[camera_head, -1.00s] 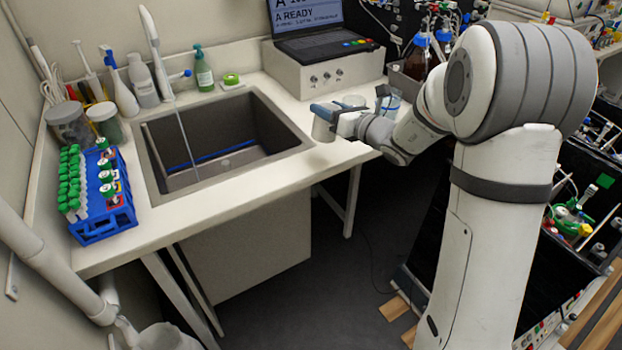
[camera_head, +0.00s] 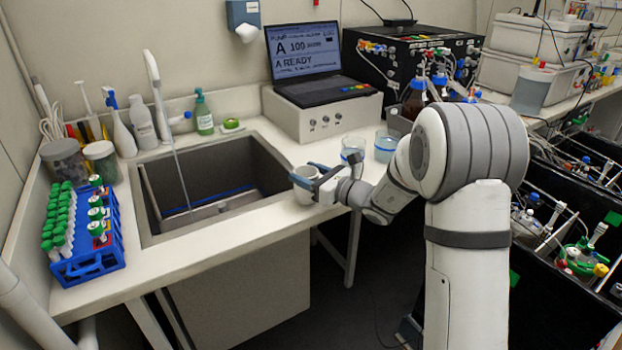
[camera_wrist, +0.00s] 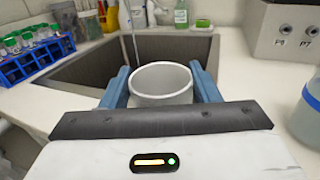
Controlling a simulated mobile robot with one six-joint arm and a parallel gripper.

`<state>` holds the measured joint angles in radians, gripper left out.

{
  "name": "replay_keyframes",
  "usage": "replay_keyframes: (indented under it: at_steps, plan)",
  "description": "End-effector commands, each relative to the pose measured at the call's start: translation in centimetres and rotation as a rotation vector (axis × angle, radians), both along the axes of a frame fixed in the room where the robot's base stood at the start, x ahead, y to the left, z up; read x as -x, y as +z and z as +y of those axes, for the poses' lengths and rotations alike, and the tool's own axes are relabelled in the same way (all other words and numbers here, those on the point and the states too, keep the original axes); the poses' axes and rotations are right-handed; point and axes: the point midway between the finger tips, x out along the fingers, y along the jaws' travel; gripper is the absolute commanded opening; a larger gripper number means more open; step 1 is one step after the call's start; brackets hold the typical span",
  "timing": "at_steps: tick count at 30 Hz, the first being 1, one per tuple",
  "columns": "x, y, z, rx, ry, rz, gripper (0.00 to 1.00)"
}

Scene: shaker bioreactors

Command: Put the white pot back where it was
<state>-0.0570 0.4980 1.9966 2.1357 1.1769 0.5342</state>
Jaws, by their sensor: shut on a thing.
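The white pot (camera_head: 303,184) is a small round open cup at the right front corner of the sink. In the wrist view the white pot (camera_wrist: 161,83) is upright and looks empty, between the two blue fingers. My gripper (camera_head: 312,178) is shut on it from the right side; it also shows in the wrist view (camera_wrist: 160,92). The pot's base is hidden in the wrist view, and I cannot tell whether it touches the counter.
The sink (camera_head: 160,215) opens just left of the pot. Two clear beakers with blue bands (camera_head: 353,150) (camera_head: 385,146) stand behind my gripper. A blue rack of green-capped tubes (camera_head: 90,262) is at the left. A laptop (camera_head: 318,84) sits on a grey box at the back.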

Motion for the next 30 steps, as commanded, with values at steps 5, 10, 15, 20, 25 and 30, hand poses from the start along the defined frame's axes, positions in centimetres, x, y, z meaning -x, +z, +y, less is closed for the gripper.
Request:
replay_keyframes:
  at_steps: [5, 10, 15, 20, 25, 30]
  plan:
    - [-0.02, -1.12, -0.05, -0.001, -0.002, -0.001, 0.34]
    - [-0.03, -1.19, -0.07, 0.0, -0.002, 0.0, 0.34]
    - [-0.03, -1.36, -0.08, 0.0, -0.002, 0.0, 0.61]
    - [-0.03, -1.36, -0.1, 0.0, -0.002, 0.0, 0.74]
    - [-0.04, -1.35, -0.12, 0.0, -0.003, 0.0, 0.77]
    - [-0.04, -1.03, -0.13, 0.0, -0.003, 0.0, 0.77]
